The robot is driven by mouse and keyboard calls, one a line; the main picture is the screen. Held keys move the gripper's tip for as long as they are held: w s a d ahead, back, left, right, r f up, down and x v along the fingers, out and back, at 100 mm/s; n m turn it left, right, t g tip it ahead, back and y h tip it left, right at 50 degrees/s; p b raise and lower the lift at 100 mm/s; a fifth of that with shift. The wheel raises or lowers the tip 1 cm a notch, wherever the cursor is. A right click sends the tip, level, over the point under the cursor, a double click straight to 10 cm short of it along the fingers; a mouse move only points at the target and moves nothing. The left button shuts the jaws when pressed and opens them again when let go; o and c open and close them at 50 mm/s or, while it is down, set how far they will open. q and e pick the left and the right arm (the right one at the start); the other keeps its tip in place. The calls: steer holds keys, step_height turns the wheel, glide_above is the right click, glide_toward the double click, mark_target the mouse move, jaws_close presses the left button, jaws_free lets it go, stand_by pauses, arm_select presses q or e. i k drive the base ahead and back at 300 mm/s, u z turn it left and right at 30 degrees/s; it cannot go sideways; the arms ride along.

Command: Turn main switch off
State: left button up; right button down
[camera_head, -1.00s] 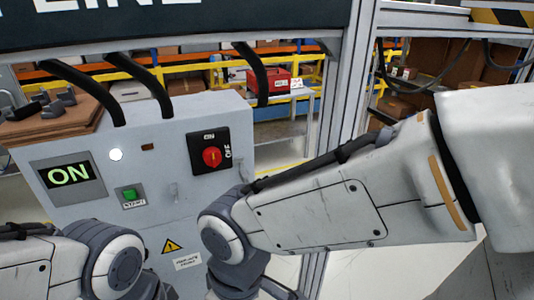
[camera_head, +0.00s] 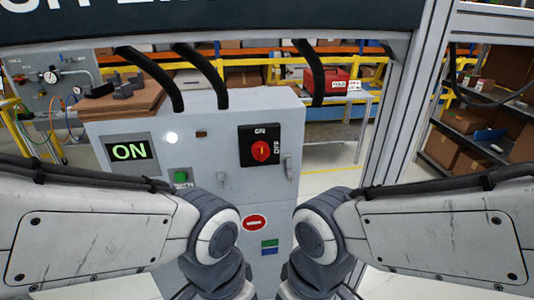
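The main switch is a red rotary knob (camera_head: 262,151) on a black plate, on the upper right of the grey cabinet's front (camera_head: 215,125). The plate reads ON at the top and OFF on its right side. The knob's pale pointer line stands upright, towards ON. A display (camera_head: 129,151) on the left of the cabinet reads ON in green. Both my arms show at the bottom, below the switch and apart from it. Their grippers are below the picture's edge, so I cannot see their fingers.
A green button (camera_head: 181,176) and a lit white lamp (camera_head: 172,138) are on the cabinet front. A latch handle (camera_head: 288,167) juts out right of the switch. Black cables rise from the cabinet top. A metal frame post (camera_head: 403,105) stands to the right.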

mark_target(260, 150)
steer(key=u, duration=0.05)
steer(key=k, duration=0.5)
steer(key=u, duration=1.4)
steer(key=i, duration=0.7)
steer(key=z, duration=2.3)
